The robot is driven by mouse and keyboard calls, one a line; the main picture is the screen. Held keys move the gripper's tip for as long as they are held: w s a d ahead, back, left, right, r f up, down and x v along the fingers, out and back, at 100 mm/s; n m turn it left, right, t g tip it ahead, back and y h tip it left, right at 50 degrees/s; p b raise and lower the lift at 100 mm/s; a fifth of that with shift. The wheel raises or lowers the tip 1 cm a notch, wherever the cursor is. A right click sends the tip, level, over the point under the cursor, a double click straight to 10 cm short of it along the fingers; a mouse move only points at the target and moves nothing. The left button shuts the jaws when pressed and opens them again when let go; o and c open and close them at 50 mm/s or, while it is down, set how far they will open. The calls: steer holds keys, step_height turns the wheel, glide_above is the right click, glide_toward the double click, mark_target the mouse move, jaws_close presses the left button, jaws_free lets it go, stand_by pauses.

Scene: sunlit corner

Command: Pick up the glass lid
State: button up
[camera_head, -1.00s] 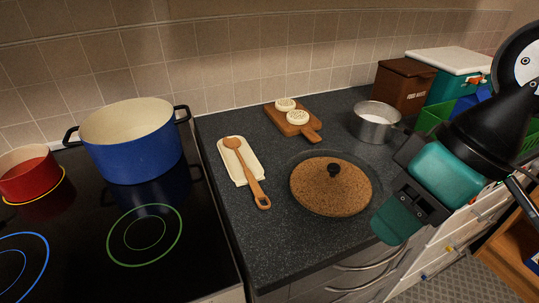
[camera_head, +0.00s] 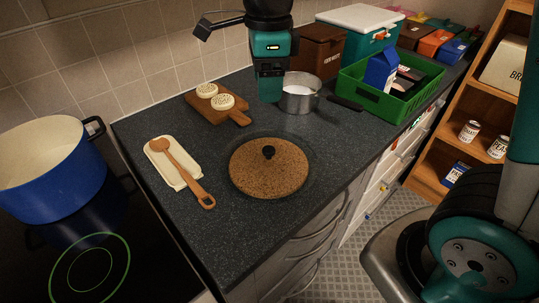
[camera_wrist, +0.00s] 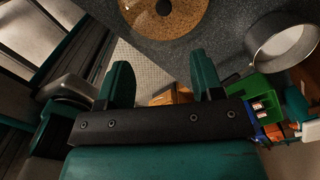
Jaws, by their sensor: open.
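The glass lid (camera_head: 268,153) is a clear disc with a black knob, lying flat on the dark counter. A round cork mat (camera_head: 262,182) shows through it, and the clear rim reaches past the cork. In the wrist view the lid (camera_wrist: 164,8) is cut off by the top edge, with its knob showing. My gripper (camera_head: 270,97) points down above the counter, beyond the lid in the head view and apart from it. In the wrist view my gripper (camera_wrist: 163,80) is open, with nothing between its two teal fingers.
A steel saucepan (camera_head: 299,101) stands just right of my gripper. A board (camera_head: 217,112) with two round pale items lies at left. A wooden spoon (camera_head: 181,167) rests on a cream holder (camera_head: 160,160). A green crate (camera_head: 390,101) is at right, a blue pot (camera_head: 52,170) at left.

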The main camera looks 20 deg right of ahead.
steer(key=m, duration=0.1)
steer(key=m+p, duration=0.1)
glide_above(268, 149)
steer(key=f, duration=1.2)
steer(key=shift+w, duration=0.3)
steer(key=shift+s+d+f+p, duration=0.1)
steer(key=shift+f+p, duration=0.15)
steer(key=shift+f, duration=0.65)
steer(key=shift+s+a+f+p, duration=0.1)
steer(key=shift+f+p, duration=0.2)
steer(key=shift+f, duration=0.6)
steer(key=shift+s+d+f+p, duration=0.1)
steer(key=shift+f+p, duration=0.15)
steer(key=shift+f, duration=0.65)
steer(key=c, duration=1.1)
steer(key=shift+r, duration=0.1)
